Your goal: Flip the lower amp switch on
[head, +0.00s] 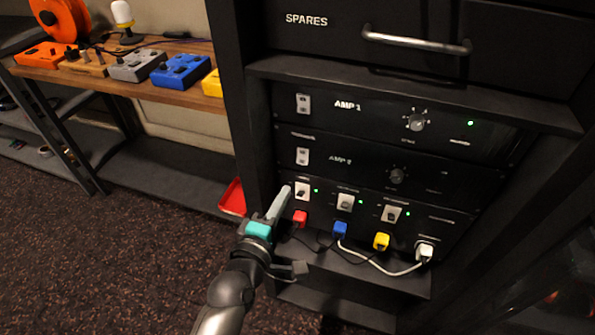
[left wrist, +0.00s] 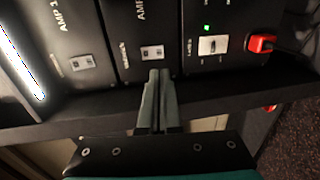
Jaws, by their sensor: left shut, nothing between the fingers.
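The lower amp is the black AMP 2 panel (head: 345,172) in the rack, under AMP 1. Its switch (head: 302,156) is a small pale rocker at the panel's left end. It also shows in the left wrist view (left wrist: 152,52), just beyond the fingertips. No lit lamp shows on AMP 2. My left gripper (head: 284,190) is shut and empty. In the head view its tip is below and left of the switch, near the rack's left edge. In the left wrist view the fingers (left wrist: 158,74) point at the switch; I cannot tell whether they touch.
AMP 1 (head: 380,108) above has a switch, a knob and a green lamp. Below AMP 2 is a panel of switches (head: 345,201) with green lamps and coloured plugs (head: 300,218). A drawer handle (head: 415,42) juts out above. A pedal shelf (head: 130,88) stands left.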

